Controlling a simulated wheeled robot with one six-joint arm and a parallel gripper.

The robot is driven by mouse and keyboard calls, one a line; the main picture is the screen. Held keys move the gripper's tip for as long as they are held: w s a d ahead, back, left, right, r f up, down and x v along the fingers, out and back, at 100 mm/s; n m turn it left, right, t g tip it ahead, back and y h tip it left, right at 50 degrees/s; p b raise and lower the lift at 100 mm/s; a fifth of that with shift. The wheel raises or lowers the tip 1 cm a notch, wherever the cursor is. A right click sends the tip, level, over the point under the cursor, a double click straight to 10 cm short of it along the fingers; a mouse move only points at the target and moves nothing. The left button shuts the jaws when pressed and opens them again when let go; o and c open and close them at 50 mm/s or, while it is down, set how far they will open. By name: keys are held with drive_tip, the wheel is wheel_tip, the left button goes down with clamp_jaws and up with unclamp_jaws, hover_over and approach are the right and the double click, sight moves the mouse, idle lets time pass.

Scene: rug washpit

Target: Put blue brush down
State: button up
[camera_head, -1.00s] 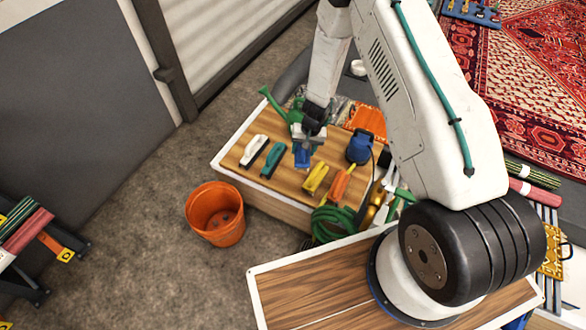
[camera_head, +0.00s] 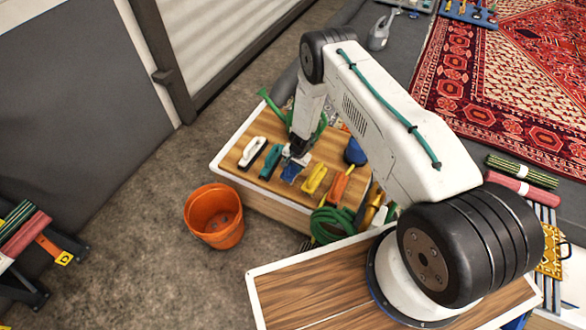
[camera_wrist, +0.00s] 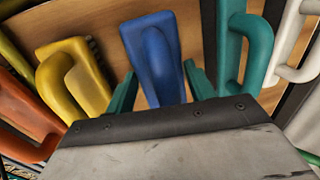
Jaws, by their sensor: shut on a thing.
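The blue brush (camera_head: 291,171) is at my gripper (camera_head: 297,158) over the wooden bench top (camera_head: 230,165), between the teal and yellow brushes. In the wrist view the blue brush (camera_wrist: 152,52) lies between my two green fingertips (camera_wrist: 155,88). My gripper is shut on it. The brush is low at the bench top; whether its underside touches the wood is hidden.
A teal brush (camera_head: 271,162) and a white brush (camera_head: 252,152) lie left of it. A yellow brush (camera_head: 315,179) and an orange one (camera_head: 338,187) lie right. A green watering can (camera_head: 318,128) stands behind. An orange bucket (camera_head: 214,216) is on the floor.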

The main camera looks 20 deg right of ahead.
drive_tip(key=shift+f, duration=0.8)
drive_tip(key=o, duration=1)
drive_tip(key=shift+f, duration=0.1)
drive_tip(key=shift+c, duration=0.2)
